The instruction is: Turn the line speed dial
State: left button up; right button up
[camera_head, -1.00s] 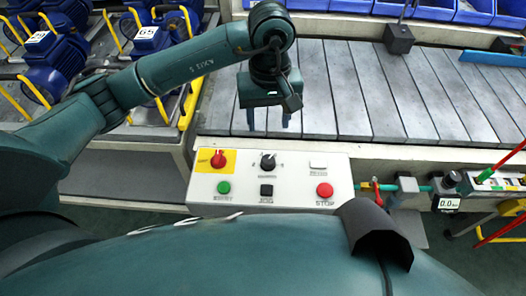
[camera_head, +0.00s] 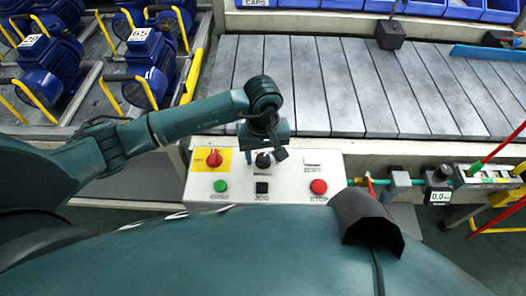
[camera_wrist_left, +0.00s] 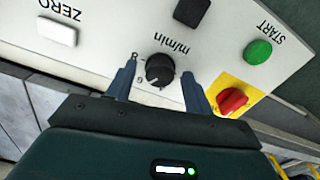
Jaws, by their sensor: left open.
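The line speed dial (camera_wrist_left: 160,69) is a round black knob with a white pointer mark, labelled "m/min" on the white control panel (camera_wrist_left: 110,35). In the head view the dial (camera_head: 263,160) shows just below my left gripper (camera_head: 263,146), partly covered by it. In the left wrist view my left gripper (camera_wrist_left: 157,85) is open, one blue finger to each side of the dial, with clear gaps. I cannot tell whether the fingertips are down at the knob's height. My right gripper is not in view.
Close to the dial are a red rotary switch (camera_head: 214,159) on a yellow plate, a green START button (camera_head: 221,186), a black JOG button (camera_head: 262,188), a white ZERO button (camera_head: 313,160) and a red STOP button (camera_head: 318,187). A slatted conveyor (camera_head: 340,85) runs behind the panel.

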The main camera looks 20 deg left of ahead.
pick_arm(q)
jog(key=shift+c, duration=0.2)
jog(key=c, duration=0.9)
jog(key=shift+c, duration=0.2)
